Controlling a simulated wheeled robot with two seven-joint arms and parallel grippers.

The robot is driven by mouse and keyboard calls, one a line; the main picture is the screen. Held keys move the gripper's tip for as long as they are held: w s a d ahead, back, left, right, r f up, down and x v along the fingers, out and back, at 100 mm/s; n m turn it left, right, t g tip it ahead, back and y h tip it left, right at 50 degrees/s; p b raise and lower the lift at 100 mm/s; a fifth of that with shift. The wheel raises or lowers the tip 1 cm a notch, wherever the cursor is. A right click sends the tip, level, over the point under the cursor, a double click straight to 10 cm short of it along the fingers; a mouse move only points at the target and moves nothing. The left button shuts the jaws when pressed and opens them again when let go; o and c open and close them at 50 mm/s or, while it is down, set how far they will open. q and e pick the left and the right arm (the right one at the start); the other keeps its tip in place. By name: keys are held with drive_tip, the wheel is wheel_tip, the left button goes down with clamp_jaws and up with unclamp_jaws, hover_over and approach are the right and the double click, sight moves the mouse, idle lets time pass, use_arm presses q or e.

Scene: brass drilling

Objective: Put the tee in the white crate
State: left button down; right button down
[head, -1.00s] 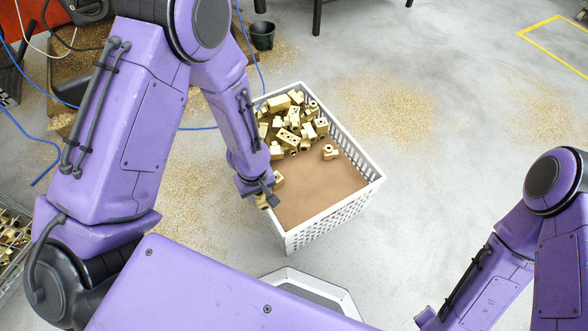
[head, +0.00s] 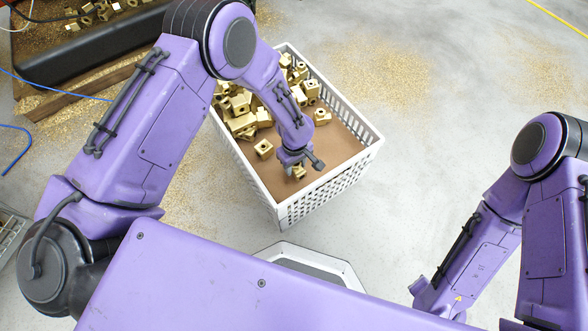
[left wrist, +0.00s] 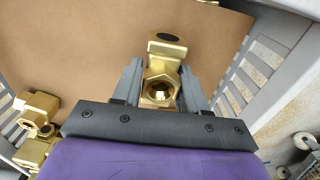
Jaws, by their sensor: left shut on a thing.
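The white crate (head: 330,193) stands on the floor in the middle of the head view, with a brown bottom. My left gripper (head: 297,174) is inside the crate's outline, over the near part of its bottom. It is shut on a brass tee (left wrist: 163,68), which shows between the two grey fingers in the left wrist view, with its round opening facing the camera. In the head view the tee is small and partly hidden by the gripper. I cannot tell whether it touches the crate bottom. My right gripper is not in view; only the right arm shows.
Several brass fittings (head: 241,122) lie piled at the crate's far left, with single ones (head: 263,148) apart from the pile. The crate's slotted wall (left wrist: 250,75) is close on the right in the wrist view. The bottom's right side is bare. A dark bin with brass parts is at upper left.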

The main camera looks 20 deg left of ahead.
use_arm(q)
wheel_tip(320, 180, down, 2)
drive_tip(key=shift+f, duration=0.15)
drive_tip(key=c, duration=1)
unclamp_jaws()
drive_tip(key=shift+a, duration=0.1)
drive_tip(key=o, duration=0.4)
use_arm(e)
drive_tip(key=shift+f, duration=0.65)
use_arm(q)
wheel_tip(320, 180, up, 12)
drive_tip(key=p, duration=0.5)
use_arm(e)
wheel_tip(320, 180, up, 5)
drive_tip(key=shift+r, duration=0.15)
